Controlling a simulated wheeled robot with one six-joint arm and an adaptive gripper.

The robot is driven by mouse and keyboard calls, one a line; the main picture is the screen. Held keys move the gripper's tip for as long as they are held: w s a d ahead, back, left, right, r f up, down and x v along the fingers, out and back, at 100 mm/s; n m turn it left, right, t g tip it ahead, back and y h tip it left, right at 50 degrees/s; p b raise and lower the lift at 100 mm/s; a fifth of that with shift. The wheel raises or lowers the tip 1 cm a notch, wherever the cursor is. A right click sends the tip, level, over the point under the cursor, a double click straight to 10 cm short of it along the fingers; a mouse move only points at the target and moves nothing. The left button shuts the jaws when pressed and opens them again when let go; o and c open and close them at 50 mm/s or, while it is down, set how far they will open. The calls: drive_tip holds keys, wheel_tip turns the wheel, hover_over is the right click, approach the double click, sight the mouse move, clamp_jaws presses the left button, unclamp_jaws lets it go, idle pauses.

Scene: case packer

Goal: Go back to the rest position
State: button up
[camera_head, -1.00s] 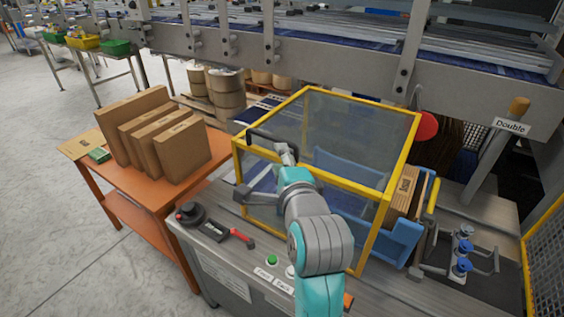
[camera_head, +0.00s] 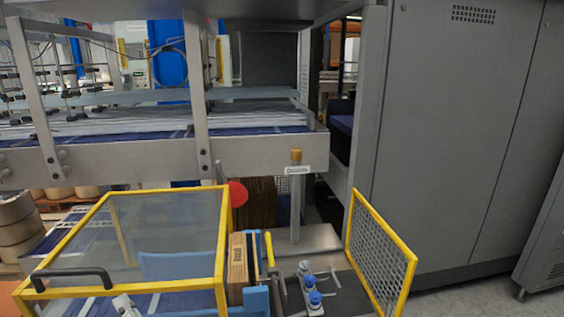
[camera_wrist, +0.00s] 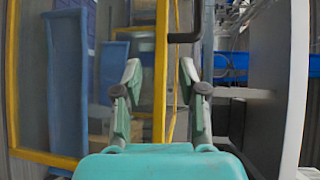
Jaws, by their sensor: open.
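My gripper (camera_wrist: 163,82) is in the wrist view with its two grey fingers spread apart and nothing between them. Beyond the fingers are the guard's yellow frame (camera_wrist: 161,75) and part of a black handle (camera_wrist: 184,38); I cannot tell how far off they are. In the head view, the yellow-framed clear guard (camera_head: 160,235) is at lower left, with its black handle (camera_head: 72,276) on the near edge. Only a small pale piece, likely of my arm, shows at the bottom edge there, so the gripper's pose is mostly hidden.
Cardboard cases (camera_head: 238,270) stand beside the guard. Blue suction cups (camera_head: 310,290) are right of them, then a yellow mesh panel (camera_head: 382,262). A conveyor (camera_head: 130,155) runs behind. A large grey cabinet (camera_head: 460,130) fills the right, with some open floor before it.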

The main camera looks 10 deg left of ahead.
drive_tip(key=d+f+t+h, duration=0.3)
drive_tip(key=d+f, duration=1.1)
drive_tip(key=d, duration=0.2)
drive_tip(key=s+d+f+n+t+h, duration=0.1)
drive_tip(key=s+d+f+h, duration=0.2)
drive_tip(key=d, duration=0.5)
drive_tip(key=s+d+f+n+t, duration=0.1)
drive_tip(key=s+d+f, duration=0.1)
drive_tip(key=d+f, duration=0.4)
drive_tip(key=s+d+f+n+h, duration=0.2)
drive_tip(key=s+d+h, duration=0.2)
drive_tip(key=s+d, duration=0.95)
drive_tip(key=s+d+r+n+h, duration=0.1)
drive_tip(key=s+d+r+h, duration=0.1)
drive_tip(key=s, duration=0.4)
drive_tip(key=s+d+r+n+h, duration=0.1)
drive_tip(key=s+d+r+n, duration=0.1)
drive_tip(key=s+d, duration=0.3)
drive_tip(key=shift+s+r+t+h, duration=0.4)
drive_tip(key=shift+s, duration=0.65)
